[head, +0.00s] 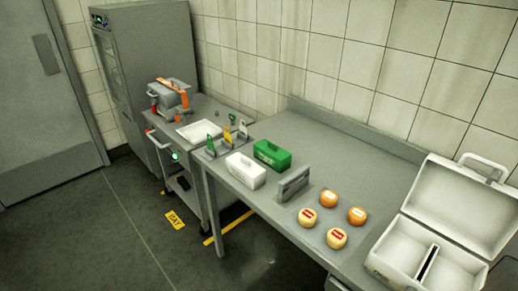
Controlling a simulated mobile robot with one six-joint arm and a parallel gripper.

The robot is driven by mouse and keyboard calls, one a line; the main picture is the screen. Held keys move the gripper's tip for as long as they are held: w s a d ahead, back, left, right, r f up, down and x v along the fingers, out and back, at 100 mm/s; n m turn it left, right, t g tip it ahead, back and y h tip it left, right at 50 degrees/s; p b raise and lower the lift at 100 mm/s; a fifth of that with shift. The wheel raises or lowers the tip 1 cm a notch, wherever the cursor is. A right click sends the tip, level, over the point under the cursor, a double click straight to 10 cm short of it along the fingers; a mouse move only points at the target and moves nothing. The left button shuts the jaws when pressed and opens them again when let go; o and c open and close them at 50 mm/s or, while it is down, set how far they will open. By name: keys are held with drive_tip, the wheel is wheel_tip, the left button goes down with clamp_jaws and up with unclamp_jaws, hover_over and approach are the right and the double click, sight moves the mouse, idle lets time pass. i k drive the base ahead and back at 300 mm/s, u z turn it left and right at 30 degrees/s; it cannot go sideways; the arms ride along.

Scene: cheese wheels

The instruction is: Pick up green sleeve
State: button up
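A green box-like sleeve (271,153) with pale markings on its front stands on the grey steel counter (283,117), towards its back edge. A white sleeve (245,170) of similar shape stands just in front and to the left of it. The green sleeve's near side shows, and its back is hidden. My gripper is not in view.
Upright cards in yellow, green and white (227,137) stand left of the sleeves. A grey upright holder (294,185) and several cheese wheels (307,217) lie right. An open white case (455,210) sits far right. A white tray (198,131) is at left.

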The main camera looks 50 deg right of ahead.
sight(277, 159)
drive_tip(key=z, duration=0.1)
drive_tip(key=i, duration=1.45)
drive_tip(key=z, duration=0.1)
